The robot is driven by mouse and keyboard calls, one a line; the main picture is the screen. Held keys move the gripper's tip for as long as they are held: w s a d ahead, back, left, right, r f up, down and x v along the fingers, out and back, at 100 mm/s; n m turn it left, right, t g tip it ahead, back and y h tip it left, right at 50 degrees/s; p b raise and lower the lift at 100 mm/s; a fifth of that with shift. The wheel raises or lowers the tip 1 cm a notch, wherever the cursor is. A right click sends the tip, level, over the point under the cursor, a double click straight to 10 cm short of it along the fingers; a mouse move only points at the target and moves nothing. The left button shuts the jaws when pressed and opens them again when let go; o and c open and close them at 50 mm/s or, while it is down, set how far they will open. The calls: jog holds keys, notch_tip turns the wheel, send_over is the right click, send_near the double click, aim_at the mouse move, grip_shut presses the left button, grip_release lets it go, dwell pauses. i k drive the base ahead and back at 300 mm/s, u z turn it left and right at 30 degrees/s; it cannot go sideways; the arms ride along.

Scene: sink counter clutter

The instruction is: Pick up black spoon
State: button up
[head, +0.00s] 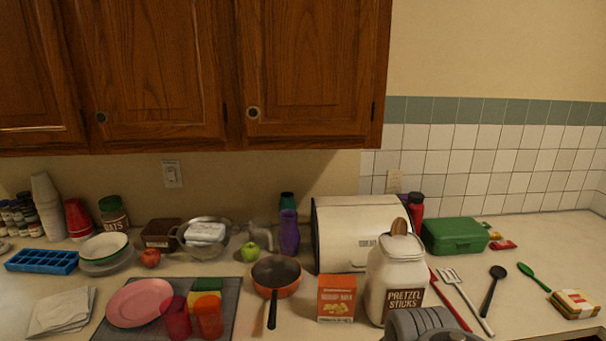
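The black spoon (498,272) lies on the right part of the counter, its round bowl toward the wall and its handle running toward the front. It lies apart from the white slotted spatula (453,278) on its left and the green spoon (533,276) on its right. A grey rounded part of my arm shows at the bottom edge, in front of the pretzel jar and left of the black spoon. My gripper's fingers are not in view.
The tall pretzel jar (396,276) and bread box (345,232) stand left of the spoon. A green box (455,235) is behind it, and a sandwich (575,303) lies to the right. Bare counter surrounds much of the spoon. Wooden cabinets (305,75) hang above the left side.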

aim_at(499, 271)
jog(key=u, duration=2.55)
jog(key=k, duration=1.15)
jog(key=z, duration=1)
jog(key=i, duration=0.5)
